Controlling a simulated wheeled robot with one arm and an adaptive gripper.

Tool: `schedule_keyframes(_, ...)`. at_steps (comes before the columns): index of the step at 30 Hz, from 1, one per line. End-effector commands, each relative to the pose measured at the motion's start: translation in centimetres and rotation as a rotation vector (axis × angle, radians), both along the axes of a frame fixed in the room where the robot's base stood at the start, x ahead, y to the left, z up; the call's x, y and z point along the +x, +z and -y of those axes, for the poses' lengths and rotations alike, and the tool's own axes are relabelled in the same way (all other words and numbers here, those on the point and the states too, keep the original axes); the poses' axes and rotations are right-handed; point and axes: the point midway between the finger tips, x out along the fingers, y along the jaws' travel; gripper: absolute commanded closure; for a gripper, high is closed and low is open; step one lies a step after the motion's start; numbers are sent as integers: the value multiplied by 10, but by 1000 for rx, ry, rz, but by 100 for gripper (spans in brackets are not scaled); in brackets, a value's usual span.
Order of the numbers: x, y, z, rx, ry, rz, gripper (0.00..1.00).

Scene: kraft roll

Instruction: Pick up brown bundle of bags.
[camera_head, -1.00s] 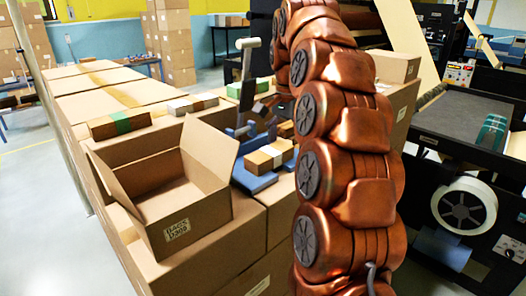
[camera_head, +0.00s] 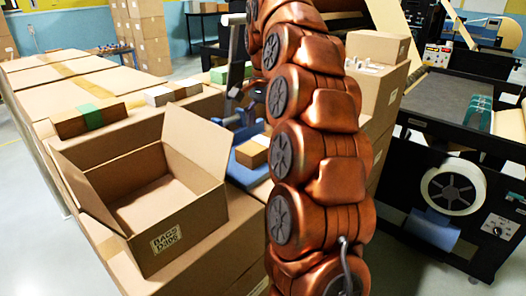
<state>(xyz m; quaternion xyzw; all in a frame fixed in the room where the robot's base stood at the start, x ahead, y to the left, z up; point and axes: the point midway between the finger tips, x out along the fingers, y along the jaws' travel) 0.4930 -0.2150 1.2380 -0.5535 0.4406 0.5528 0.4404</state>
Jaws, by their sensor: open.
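Several brown bundles of bags lie on the cartons. One bundle with a green band (camera_head: 88,118) lies behind the open box, and one with a white band (camera_head: 172,93) lies to its right. Another brown bundle (camera_head: 253,152) lies on a blue surface right of the box, partly hidden by my arm. A green-topped bundle (camera_head: 218,75) sits farther back. My gripper (camera_head: 257,92) shows only in part, dark, behind my copper arm near the blue upright device. It is open, apart from the bundle on the blue surface, with nothing visible in it.
An open carton (camera_head: 198,210) labelled for bags stands at front left with its flaps up. A blue device with a grey post (camera_head: 236,60) stands beside my arm. A black machine with a white roll (camera_head: 453,190) is at right. Stacked cartons (camera_head: 375,85) stand behind my arm.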

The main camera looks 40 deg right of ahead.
Motion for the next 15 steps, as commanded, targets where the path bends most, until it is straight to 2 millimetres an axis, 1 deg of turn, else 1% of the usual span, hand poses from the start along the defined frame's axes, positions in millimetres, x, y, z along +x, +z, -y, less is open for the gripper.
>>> schedule_keyframes(4, 0, -17, -5, 2, 3, -3, 8)
schedule_keyframes(5, 0, -14, -5, 3, 2, -4, 8)
schedule_keyframes(6, -1, -15, -5, 4, 2, -6, 8)
schedule_keyframes(11, 1, -24, -7, 2, 4, -3, 8)
schedule_keyframes(15, 1, -35, -8, 2, 3, -5, 8)
